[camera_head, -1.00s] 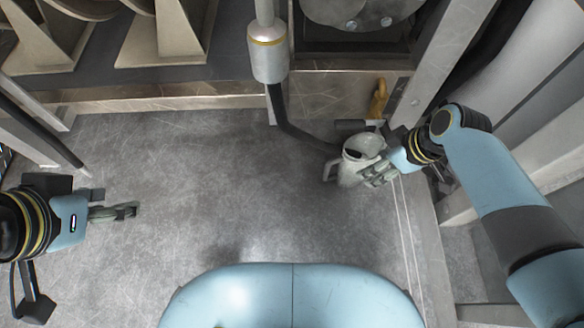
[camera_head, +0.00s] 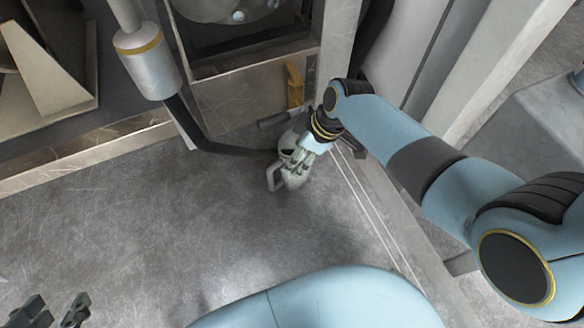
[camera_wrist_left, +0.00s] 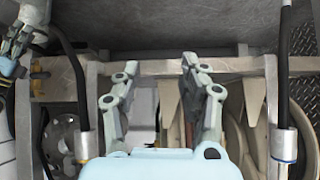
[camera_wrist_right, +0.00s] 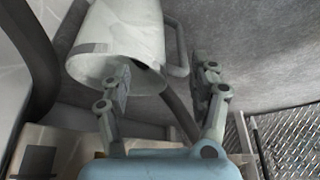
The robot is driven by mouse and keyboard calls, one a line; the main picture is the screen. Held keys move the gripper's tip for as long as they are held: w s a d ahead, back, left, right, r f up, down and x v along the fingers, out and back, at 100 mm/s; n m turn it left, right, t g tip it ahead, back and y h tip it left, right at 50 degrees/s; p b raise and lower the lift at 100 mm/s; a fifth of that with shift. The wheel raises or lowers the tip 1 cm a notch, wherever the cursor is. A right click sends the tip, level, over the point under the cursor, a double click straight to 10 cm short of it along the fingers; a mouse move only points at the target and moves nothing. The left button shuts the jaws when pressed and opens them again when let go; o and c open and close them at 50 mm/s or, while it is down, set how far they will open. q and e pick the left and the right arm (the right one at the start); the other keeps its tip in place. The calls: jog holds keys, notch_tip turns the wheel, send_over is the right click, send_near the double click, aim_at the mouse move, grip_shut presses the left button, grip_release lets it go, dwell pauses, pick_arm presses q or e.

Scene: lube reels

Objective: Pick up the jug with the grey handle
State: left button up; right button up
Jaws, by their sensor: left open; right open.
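The pale jug (camera_head: 292,181) stands on the grey floor, partly hidden behind my right gripper (camera_head: 303,166). Its grey loop handle (camera_head: 271,177) points left in the head view. In the right wrist view the jug (camera_wrist_right: 125,30) fills the upper left, and its handle (camera_wrist_right: 180,45) shows between the two fingers. My right gripper (camera_wrist_right: 163,75) is open; its left finger overlaps the jug body, and I cannot tell whether it touches. My left gripper (camera_head: 72,308) is open and empty at the lower left, far from the jug; its spread fingers also show in the left wrist view (camera_wrist_left: 158,78).
A dark hose (camera_head: 215,148) runs down from a metal cylinder (camera_head: 147,65) and ends close to the jug. The floor (camera_head: 150,225) left of the jug is clear.

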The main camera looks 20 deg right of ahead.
pick_arm(q)
jog(key=shift+s+f, duration=0.1)
pick_arm(e)
jog(key=shift+f, duration=0.15)
pick_arm(q)
jog(key=w+d+r+t+h+b, duration=0.1)
jog(key=w+r+t+b, duration=0.1)
jog(key=w+r+t, duration=0.2)
jog(key=w+d+r+m+t+b, duration=0.1)
jog(key=w+r+t, duration=0.3)
jog(key=r, duration=0.5)
jog(key=shift+w+r+m+t+h+b, duration=0.35)
jog(key=shift+t+b, duration=0.35)
jog(key=shift+t, duration=0.3)
pick_arm(e)
jog(key=x, duration=0.5)
jog(key=shift+s+a, duration=0.1)
pick_arm(q)
jog(key=shift+f, duration=0.1)
pick_arm(e)
grip_shut()
